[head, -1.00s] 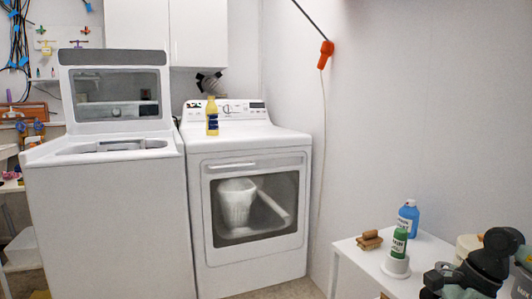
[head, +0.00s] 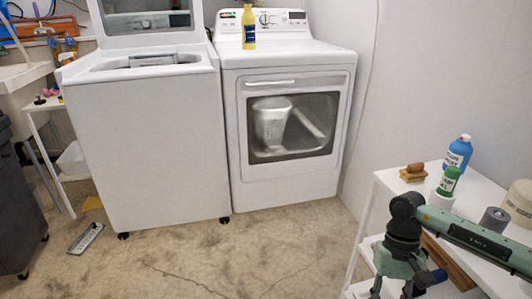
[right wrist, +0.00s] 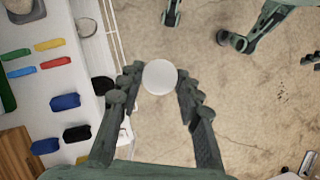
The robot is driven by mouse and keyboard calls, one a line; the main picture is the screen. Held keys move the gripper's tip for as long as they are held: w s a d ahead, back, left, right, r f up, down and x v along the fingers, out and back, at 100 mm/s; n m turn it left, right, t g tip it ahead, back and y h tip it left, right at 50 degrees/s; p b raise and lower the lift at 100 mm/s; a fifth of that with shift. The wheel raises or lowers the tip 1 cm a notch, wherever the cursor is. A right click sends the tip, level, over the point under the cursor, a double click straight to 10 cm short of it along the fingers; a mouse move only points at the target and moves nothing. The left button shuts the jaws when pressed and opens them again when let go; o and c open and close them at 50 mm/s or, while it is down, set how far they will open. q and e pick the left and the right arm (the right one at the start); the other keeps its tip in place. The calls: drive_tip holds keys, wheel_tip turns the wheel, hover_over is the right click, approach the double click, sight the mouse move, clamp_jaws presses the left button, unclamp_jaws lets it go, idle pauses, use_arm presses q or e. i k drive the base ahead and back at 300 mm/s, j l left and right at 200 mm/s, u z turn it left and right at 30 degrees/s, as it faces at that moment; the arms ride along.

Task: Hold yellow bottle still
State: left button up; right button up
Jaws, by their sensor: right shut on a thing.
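The yellow bottle (head: 248,28) with a dark blue label stands upright on top of the white dryer (head: 292,176) in the head view, far from my gripper. My right gripper (head: 397,292) reaches in from the right, low beside the white table, its fingertips cut off by the frame's bottom edge. In the right wrist view, its fingers (right wrist: 160,84) are shut on a round white object (right wrist: 160,77). Only its pale round top shows, so I cannot tell what it is. My left gripper is not in view.
The white table (head: 474,211) at the right holds a blue bottle (head: 458,152), a green bottle (head: 449,181) and a wooden brush (head: 413,172). A washer (head: 150,150) with raised lid stands left of the dryer.

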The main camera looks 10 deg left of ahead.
sight(248, 22)
drive_tip(key=i+j+u, duration=0.3)
drive_tip(key=i, duration=0.25)
drive_tip(key=i+u, duration=0.3)
drive_tip(key=i, duration=0.3)
